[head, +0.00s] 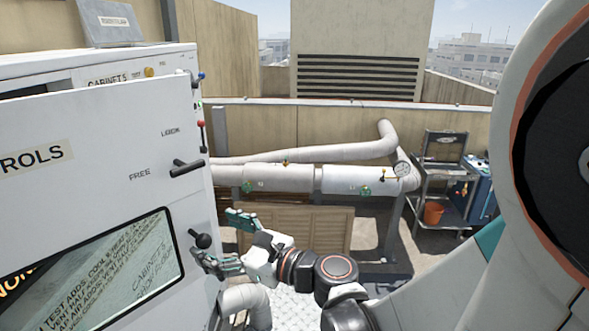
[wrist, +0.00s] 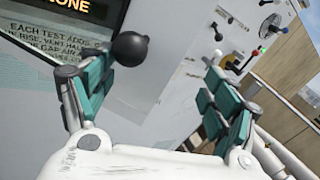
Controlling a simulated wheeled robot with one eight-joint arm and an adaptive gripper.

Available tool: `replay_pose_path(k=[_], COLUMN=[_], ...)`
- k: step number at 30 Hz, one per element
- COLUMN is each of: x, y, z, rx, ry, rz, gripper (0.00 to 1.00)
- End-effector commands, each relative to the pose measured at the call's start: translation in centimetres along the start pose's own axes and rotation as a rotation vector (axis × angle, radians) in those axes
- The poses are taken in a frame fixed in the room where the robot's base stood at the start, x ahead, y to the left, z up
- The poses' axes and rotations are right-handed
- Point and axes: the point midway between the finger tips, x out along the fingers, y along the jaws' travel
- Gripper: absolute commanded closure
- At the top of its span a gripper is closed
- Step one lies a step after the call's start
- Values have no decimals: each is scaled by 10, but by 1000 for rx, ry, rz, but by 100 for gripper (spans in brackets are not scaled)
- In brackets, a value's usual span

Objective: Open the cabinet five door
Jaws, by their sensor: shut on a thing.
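The cabinet five housing carries a "CABINET 5" label (head: 108,80) along its top strip. A black ball knob (head: 203,241) stands out near the door's lower right. My gripper (head: 232,243) is at this knob, its two fingers far apart.
A black T-handle (head: 187,167) and red and blue levers sit by the cabinet's right side. White pipes (head: 300,178) and a wooden slatted box (head: 300,228) stand behind my gripper. A cart (head: 443,178) with an orange bucket is at right.

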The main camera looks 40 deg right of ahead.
Motion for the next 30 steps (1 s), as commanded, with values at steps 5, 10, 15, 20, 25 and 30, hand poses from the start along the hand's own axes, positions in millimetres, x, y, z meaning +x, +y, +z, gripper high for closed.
replay_pose_path(k=[5,10,15,20,25,30], x=[-16,-19,-15,-18,-28,-38], y=[-2,-1,-1,0,5,10], z=[2,3,-3,-3,-2,0], rx=[8,9,8,7,7,7], ry=[-1,-2,-4,-3,-2,-3], rz=[-22,-21,-11,-11,-12,-12], gripper=[34,31,30,37,40,40])
